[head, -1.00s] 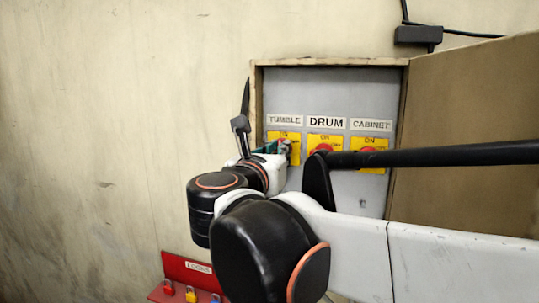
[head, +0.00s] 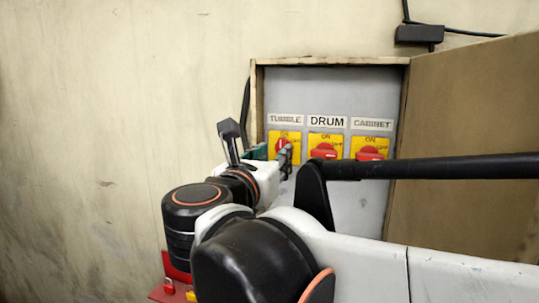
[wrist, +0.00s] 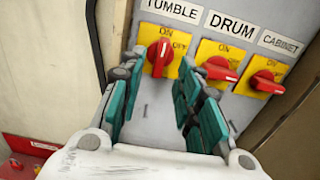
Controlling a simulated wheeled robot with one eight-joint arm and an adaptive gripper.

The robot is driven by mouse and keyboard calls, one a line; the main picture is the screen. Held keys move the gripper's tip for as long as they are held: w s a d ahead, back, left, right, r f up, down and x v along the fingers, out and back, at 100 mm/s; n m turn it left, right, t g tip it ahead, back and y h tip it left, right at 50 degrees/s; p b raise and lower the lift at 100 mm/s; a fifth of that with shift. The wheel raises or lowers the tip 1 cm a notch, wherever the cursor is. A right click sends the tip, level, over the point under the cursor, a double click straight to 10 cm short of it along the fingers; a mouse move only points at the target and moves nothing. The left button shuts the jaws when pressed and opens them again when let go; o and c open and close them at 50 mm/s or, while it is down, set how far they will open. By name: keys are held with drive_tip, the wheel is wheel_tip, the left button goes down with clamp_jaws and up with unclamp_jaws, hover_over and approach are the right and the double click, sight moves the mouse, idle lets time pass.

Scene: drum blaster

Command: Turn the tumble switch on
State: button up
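The tumble switch (head: 281,145) is a red knob on a yellow plate under the TUMBLE label, at the left of the grey panel. In the wrist view the tumble switch (wrist: 159,57) stands nearly upright, its upper end towards the ON mark. My gripper (wrist: 163,78) is open. Its teal-padded fingers are spread, with the knob seen between and beyond their tips; I cannot tell the exact gap. In the head view my gripper (head: 283,160) is just in front of the lower part of the switch plate and partly covers it.
The drum switch (head: 324,151) and cabinet switch (head: 369,154) lie to the right, their knobs roughly sideways. The box has a raised wooden frame (head: 257,90) and an open door (head: 465,110) at right. A red lock holder (head: 172,285) is below left.

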drive_tip(key=v, duration=0.7)
drive_tip(key=shift+s, duration=0.4)
drive_tip(key=shift+a, duration=0.1)
